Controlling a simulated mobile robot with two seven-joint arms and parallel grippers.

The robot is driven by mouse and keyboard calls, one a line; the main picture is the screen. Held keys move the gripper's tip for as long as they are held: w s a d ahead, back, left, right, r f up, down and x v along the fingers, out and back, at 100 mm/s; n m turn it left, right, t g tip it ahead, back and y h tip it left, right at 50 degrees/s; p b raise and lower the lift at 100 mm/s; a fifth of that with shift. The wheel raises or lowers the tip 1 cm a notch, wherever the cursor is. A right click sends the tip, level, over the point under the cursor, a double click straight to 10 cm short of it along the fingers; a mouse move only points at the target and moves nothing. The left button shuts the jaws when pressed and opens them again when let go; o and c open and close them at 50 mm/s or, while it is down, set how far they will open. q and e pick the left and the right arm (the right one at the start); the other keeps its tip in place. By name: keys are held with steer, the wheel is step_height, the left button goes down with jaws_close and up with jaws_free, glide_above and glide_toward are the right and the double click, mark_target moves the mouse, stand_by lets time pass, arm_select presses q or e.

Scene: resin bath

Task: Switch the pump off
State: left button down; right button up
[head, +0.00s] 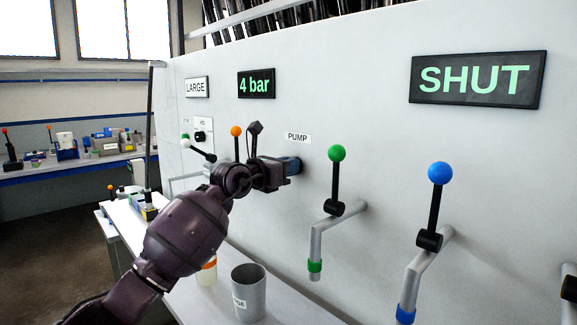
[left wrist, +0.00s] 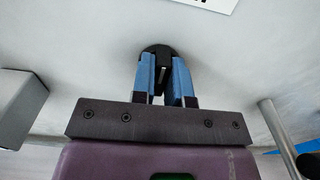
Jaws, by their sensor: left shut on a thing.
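The PUMP label (head: 297,137) is on the white panel (head: 380,120). Just below it my left gripper (head: 293,166) reaches the panel from the left, with its blue fingers toward the panel. In the left wrist view a round black pump switch (left wrist: 158,49) is on the panel, and the two fingers of my left gripper (left wrist: 166,76) are shut on it from either side. In the head view the gripper hides the switch. I cannot tell which way the switch is turned. My right gripper is not in view.
A green-knobbed lever (head: 337,153) and a blue-knobbed lever (head: 439,173) stand on pipes to the right. An orange-knobbed lever (head: 236,131) is close left of the gripper. Displays read "4 bar" (head: 256,84) and "SHUT" (head: 476,80). A grey cup (head: 248,296) stands below.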

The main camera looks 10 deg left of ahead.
arm_select(q)
steer(key=c, duration=1.1)
jaws_free()
steer(key=shift+v, duration=5.45)
